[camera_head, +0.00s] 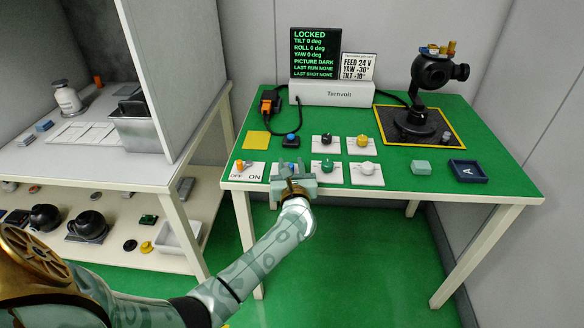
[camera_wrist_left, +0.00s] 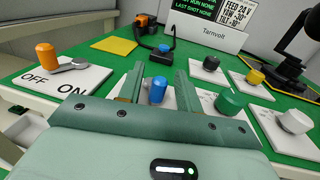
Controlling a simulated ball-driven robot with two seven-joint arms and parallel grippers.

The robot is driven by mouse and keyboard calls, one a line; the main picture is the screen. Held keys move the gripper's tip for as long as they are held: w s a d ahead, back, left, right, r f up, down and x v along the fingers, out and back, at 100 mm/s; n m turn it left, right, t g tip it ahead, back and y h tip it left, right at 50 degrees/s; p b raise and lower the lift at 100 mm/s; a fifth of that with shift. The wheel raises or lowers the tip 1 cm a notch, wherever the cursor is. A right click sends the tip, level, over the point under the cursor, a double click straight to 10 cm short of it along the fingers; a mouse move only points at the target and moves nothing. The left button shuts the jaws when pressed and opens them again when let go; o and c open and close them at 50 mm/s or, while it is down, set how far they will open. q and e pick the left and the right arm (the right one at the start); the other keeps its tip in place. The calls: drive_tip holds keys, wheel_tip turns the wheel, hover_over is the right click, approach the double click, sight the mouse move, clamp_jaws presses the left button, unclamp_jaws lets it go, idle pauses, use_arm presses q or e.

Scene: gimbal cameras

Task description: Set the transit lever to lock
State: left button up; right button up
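My left gripper (camera_head: 292,184) is open at the table's front edge. In the left wrist view its fingers (camera_wrist_left: 160,78) stand on either side of a blue-capped control (camera_wrist_left: 157,90), with gaps visible. The control's pale plate and any lettering are mostly hidden. To its left is a switch plate (camera_wrist_left: 60,77) marked OFF and ON, with an orange-capped lever (camera_wrist_left: 47,57); the plate also shows in the head view (camera_head: 256,172). No readable label names the transit lever. The black screen (camera_head: 315,53) reads LOCKED, with tilt, roll and yaw at 0. My right gripper is not in view.
Black (camera_head: 327,141), yellow (camera_head: 362,140), green (camera_head: 327,164) and white (camera_head: 367,168) knobs sit close by. A black gimbal (camera_head: 432,77) stands back right. A crowded shelf stands left.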

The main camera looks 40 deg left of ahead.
use_arm(q)
drive_tip(key=shift+w+a, duration=0.1)
clamp_jaws()
drive_tip(key=shift+w+d+f+n+g+y+b, duration=0.1)
drive_tip(key=shift+w+f+n+g+y+b, duration=0.05)
drive_tip(key=shift+n+g+y+b, duration=0.25)
drive_tip(key=shift+w+d+f+n+g+y+b, duration=0.1)
drive_tip(key=shift+n+g+y+b, duration=0.2)
drive_tip(key=shift+g+y+b, duration=0.15)
drive_tip(key=shift+r+n+g+y, duration=0.25)
drive_tip(key=shift+r+n, duration=0.05)
unclamp_jaws()
